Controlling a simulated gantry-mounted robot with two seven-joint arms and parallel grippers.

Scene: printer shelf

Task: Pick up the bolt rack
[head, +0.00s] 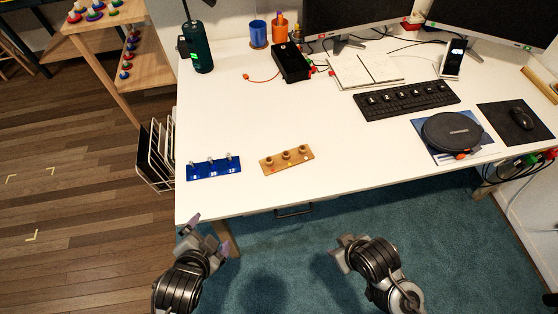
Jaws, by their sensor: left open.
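A blue rack (213,172) with three upright silvery bolt-like pegs lies near the table's front left edge. A tan rack (287,161) with three round brown pieces lies to its right; the two are apart. Which one is the bolt rack is not labelled, but the blue one's pegs look like bolts. My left gripper (207,234) is open and empty, in front of the table edge, below the blue rack in the picture. My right gripper (342,246) is also in front of the table, right of the tan rack, touching neither; its jaw gap is unclear.
The white table (235,115) is clear behind the racks. A keyboard (407,99), a round dark device (452,132) and a mouse (520,117) lie to the right. A dark green bottle (202,50) stands at the back left. A white wire holder (157,155) is beside the table's left edge.

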